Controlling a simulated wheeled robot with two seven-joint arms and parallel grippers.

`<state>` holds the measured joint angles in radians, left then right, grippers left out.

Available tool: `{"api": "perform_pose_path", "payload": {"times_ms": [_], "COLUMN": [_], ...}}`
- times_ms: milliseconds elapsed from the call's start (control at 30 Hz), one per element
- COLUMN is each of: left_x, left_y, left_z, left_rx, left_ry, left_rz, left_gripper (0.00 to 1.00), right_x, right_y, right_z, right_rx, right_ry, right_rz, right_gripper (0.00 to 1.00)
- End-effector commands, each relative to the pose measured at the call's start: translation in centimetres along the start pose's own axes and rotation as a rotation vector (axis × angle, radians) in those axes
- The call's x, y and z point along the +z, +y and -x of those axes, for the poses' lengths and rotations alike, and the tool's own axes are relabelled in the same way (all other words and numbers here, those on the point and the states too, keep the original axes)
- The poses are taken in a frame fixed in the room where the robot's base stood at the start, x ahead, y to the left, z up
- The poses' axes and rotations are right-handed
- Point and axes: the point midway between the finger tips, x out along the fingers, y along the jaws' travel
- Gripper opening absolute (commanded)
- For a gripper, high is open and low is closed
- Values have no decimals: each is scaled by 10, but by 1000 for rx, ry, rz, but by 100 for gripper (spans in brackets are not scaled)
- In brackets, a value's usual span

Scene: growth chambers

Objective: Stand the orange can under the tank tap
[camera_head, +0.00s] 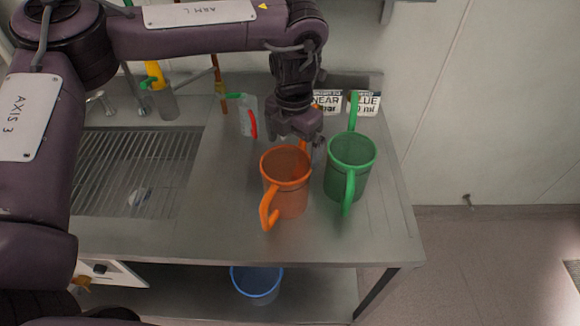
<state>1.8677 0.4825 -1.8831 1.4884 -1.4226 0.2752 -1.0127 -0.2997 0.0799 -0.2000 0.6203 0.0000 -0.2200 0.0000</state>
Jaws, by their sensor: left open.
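The orange can (287,188) stands upright on the steel bench, its handle toward the front and part of its back hidden by my gripper. My left gripper (301,138) is open, pointing down at the can's back rim. I cannot tell whether its fingers touch or straddle the can. A green can (349,166) stands upright just right of the orange one. I cannot make out the tank tap for certain; metal taps (140,100) show at the back of the sink, left. My right gripper is out of view.
A drainer grid (130,170) covers the sink area at left. A clear item with green and red parts (246,118), a yellow-topped bottle (161,95) and small labels (327,102) sit at the back. A blue bucket (257,285) is below. The bench front is clear.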

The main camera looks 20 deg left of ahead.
Motion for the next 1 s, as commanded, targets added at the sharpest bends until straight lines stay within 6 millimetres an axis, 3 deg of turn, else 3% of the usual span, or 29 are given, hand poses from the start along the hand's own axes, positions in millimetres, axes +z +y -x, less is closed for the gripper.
{"api": "perform_pose_path", "payload": {"times_ms": [400,733,1000], "left_x": [-14,-10,-9], "left_y": [-1,-2,-2], "left_z": [-58,-66,-65], "left_rx": [7,2,1], "left_ry": [15,3,0], "left_rz": [-2,0,1], "left_gripper": [100,100,69], "right_x": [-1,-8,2], "right_y": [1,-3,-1], "right_z": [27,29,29], "right_rx": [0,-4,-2], "right_ry": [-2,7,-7], "right_rz": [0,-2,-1], "right_gripper": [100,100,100]}}
